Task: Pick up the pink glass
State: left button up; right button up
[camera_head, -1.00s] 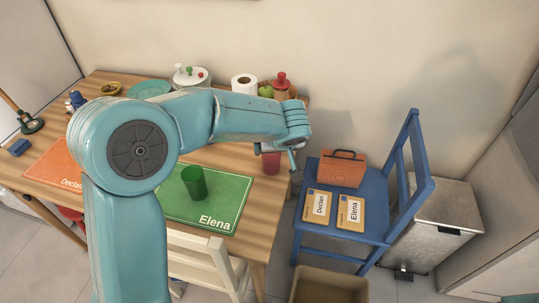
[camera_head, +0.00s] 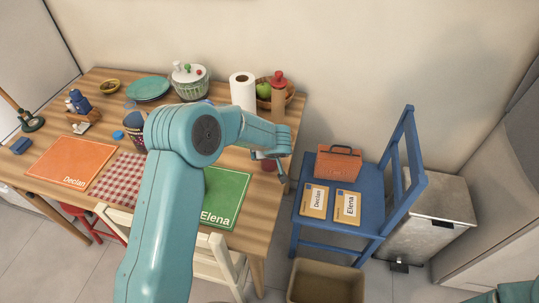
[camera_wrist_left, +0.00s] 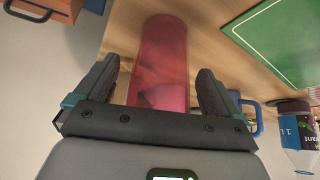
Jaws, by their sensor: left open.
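The pink glass (camera_wrist_left: 160,45) stands out in the left wrist view as a translucent pink-red shape at the table edge. My left gripper (camera_wrist_left: 158,72) is open, with one finger on each side of the glass. I cannot tell whether the fingers touch it. In the head view, my left gripper (camera_head: 273,172) is at the table's right edge, and the glass (camera_head: 268,164) is mostly hidden behind it. My right gripper is not in view.
Left of the glass lies the green Elena mat (camera_head: 228,198). The blue chair (camera_head: 345,225) with an orange bag (camera_head: 338,163) stands right of the table (camera_head: 262,205).

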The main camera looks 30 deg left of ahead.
pick_arm(q)
jog(key=shift+w+a+f, duration=0.25)
jog(key=shift+a+f, duration=0.05)
jog(key=shift+f, duration=0.25)
jog(key=c, duration=1.2)
jog(key=shift+o, duration=0.2)
jog(key=shift+r, duration=0.1)
